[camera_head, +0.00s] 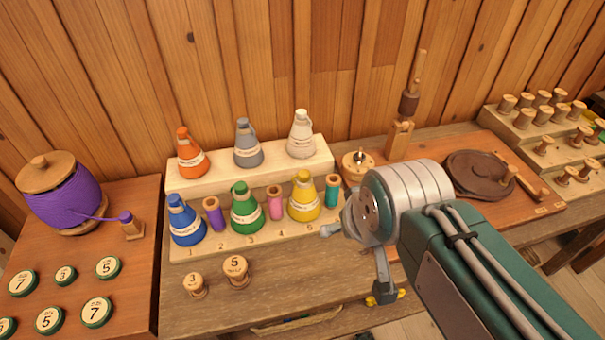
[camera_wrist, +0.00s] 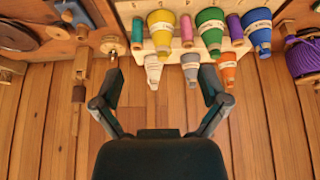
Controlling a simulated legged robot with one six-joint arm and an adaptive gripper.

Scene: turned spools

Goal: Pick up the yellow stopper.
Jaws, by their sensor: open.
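A yellow cone-shaped piece (camera_head: 304,200) with a white label stands upright in the front row of the stepped wooden rack (camera_head: 240,170). It also shows upside down in the wrist view (camera_wrist: 161,32), at the top centre. I see no separate yellow stopper that I can make out clearly. My gripper (camera_wrist: 160,80) is open and empty, with its two dark fingers spread wide. In the head view it is to the right of the yellow cone and apart from it. Part of the fingers is hidden by my wrist there.
Blue (camera_head: 185,220), green (camera_head: 245,208), orange (camera_head: 191,155), grey (camera_head: 248,145) and white (camera_head: 301,135) cones share the rack. Pink (camera_head: 275,203) and teal (camera_head: 332,192) spools flank the yellow cone. Two numbered wooden spools (camera_head: 236,270) stand in front. A plank wall is behind.

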